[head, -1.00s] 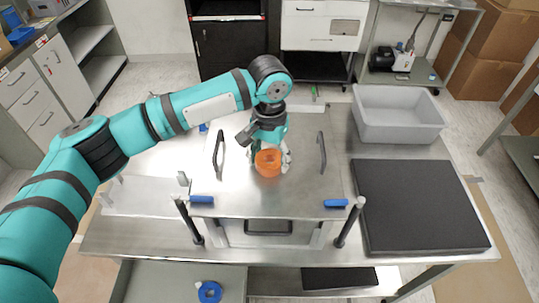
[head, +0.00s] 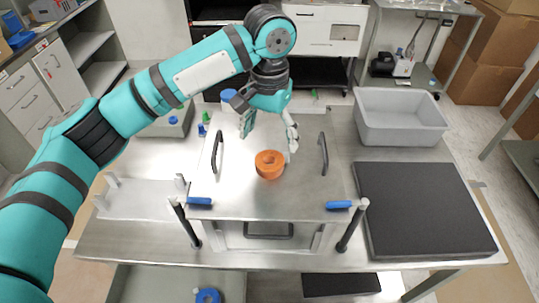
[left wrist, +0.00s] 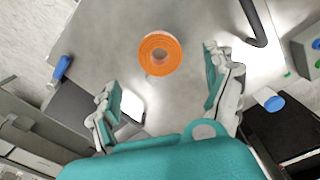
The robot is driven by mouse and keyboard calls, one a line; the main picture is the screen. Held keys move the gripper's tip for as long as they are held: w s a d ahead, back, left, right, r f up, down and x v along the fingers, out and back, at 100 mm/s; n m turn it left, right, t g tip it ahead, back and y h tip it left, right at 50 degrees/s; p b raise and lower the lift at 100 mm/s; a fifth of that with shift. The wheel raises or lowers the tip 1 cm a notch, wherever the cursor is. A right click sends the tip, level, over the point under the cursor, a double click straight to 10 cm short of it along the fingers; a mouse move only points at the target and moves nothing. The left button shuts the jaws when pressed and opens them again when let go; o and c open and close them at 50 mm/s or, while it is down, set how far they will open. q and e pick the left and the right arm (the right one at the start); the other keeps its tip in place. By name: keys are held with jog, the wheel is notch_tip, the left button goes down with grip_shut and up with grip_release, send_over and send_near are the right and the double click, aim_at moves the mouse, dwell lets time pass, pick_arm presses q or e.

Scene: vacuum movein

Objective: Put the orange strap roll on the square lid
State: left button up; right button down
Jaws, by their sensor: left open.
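The orange strap roll (head: 269,164) lies flat on the square metal lid (head: 240,195), near its middle, between the two black handles. In the left wrist view the roll (left wrist: 160,53) shows as a ring on the bare metal. My left gripper (head: 268,137) is open and empty, raised above and behind the roll, apart from it. In the left wrist view its two fingers (left wrist: 165,88) are spread wide, with the roll beyond the tips. My right gripper is not in view.
Blue-gripped clamps (head: 338,204) stand at the lid's front corners. A grey bin (head: 400,117) and a black pad (head: 423,210) lie on the table at right. A blue-capped container (left wrist: 268,98) shows near my gripper in the left wrist view.

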pick_arm(q)
jog(key=shift+r+b, duration=0.45)
jog(key=shift+r, duration=1.85)
